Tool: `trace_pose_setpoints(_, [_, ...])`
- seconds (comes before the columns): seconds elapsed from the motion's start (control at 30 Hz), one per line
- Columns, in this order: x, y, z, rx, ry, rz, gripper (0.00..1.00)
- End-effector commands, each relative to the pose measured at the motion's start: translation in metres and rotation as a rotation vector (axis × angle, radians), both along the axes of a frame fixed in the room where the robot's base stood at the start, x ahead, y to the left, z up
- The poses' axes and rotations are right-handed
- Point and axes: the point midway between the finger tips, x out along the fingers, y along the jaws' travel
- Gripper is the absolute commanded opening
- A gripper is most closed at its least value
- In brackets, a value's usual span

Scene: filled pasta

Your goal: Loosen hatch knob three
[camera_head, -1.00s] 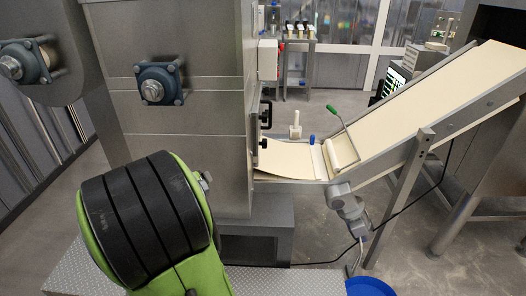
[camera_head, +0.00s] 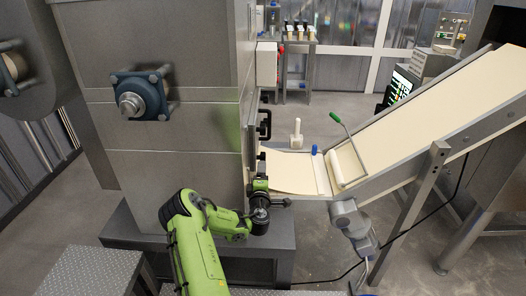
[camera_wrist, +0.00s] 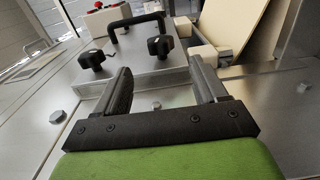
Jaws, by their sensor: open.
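The steel hatch cover (camera_wrist: 140,68) shows in the wrist view with a black bar handle (camera_wrist: 135,22). Two black lobed knobs sit on it: a left knob (camera_wrist: 92,60) and a right knob (camera_wrist: 160,46). No numbers are visible, so I cannot tell which is knob three. My gripper (camera_wrist: 163,76) is open and empty, its fingers pointing at the cover's near edge. In the head view my gripper (camera_head: 261,184) is beside the machine's right side, below the hatch's black handle (camera_head: 264,125).
The sheet conveyor (camera_head: 430,115) rises to the right of the hatch, with a green-handled tool (camera_head: 338,118) and a white peg-like piece (camera_head: 296,132) near its low end. A metal stand (camera_head: 405,200) is right. A red button (camera_wrist: 98,4) sits beyond the cover.

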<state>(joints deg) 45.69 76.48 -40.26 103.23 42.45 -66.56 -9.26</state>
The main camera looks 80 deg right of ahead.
Motion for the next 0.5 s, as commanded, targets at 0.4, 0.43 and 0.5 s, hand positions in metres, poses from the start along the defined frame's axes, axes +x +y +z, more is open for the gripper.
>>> trace_pose_setpoints(0.4, [0.02,-0.083,-0.003,0.002,0.0,0.003,0.71])
trace_pose_setpoints(0.43, [0.02,-0.088,-0.003,0.001,-0.001,0.002,0.71])
trace_pose_setpoints(0.5, [0.022,-0.096,-0.003,0.001,-0.001,0.001,0.71])
